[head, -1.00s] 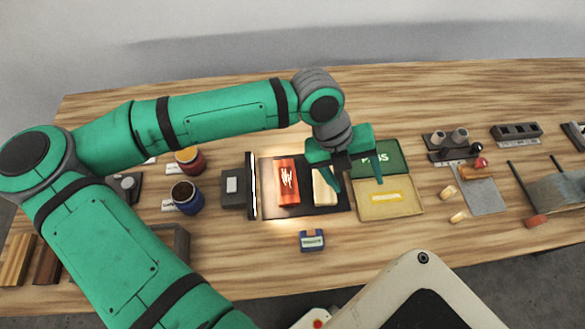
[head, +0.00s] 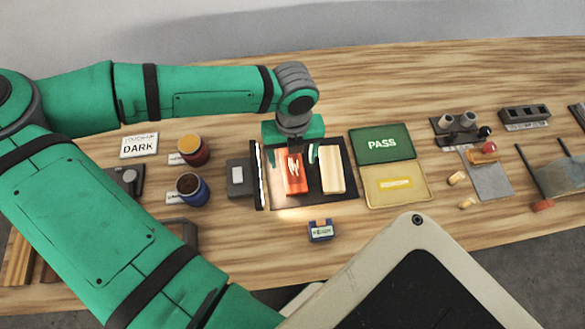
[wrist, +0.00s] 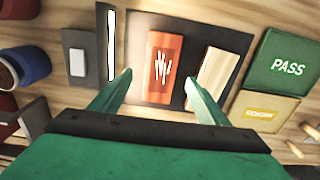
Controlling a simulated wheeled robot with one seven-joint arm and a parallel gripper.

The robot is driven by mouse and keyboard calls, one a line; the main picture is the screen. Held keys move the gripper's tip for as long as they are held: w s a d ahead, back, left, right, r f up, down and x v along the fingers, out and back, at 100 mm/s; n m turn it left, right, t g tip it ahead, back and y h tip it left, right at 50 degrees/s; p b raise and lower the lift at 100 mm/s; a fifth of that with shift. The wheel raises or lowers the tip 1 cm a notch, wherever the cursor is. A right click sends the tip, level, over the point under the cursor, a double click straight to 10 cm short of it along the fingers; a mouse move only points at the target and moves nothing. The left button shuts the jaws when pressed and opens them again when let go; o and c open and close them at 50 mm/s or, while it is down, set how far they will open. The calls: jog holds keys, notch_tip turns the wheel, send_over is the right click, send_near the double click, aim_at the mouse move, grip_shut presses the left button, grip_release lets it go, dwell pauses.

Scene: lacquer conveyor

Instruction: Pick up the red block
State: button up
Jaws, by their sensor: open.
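The red block (head: 295,178) has pale scratch-like marks on top and lies on a dark mat (head: 292,201). A cream wooden block (head: 332,169) lies to its right on the same mat. My gripper (head: 290,157) is open above the far part of the red block. In the wrist view the red block (wrist: 163,66) shows ahead between the two spread fingers of my gripper (wrist: 152,92), with nothing held. In the head view my gripper hides the red block's far end.
A white-lit bar (head: 259,175) and a grey box (head: 238,174) stand left of the mat. Green PASS tray (head: 382,157) and yellow tray (head: 397,197) lie to the right. Two jars (head: 192,150) stand to the left. A small blue box (head: 320,231) lies in front.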

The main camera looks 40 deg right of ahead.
aim_at(293, 169)
notch_tip(293, 169, down, 5)
dwell(0.3)
jog(key=c, duration=1.2)
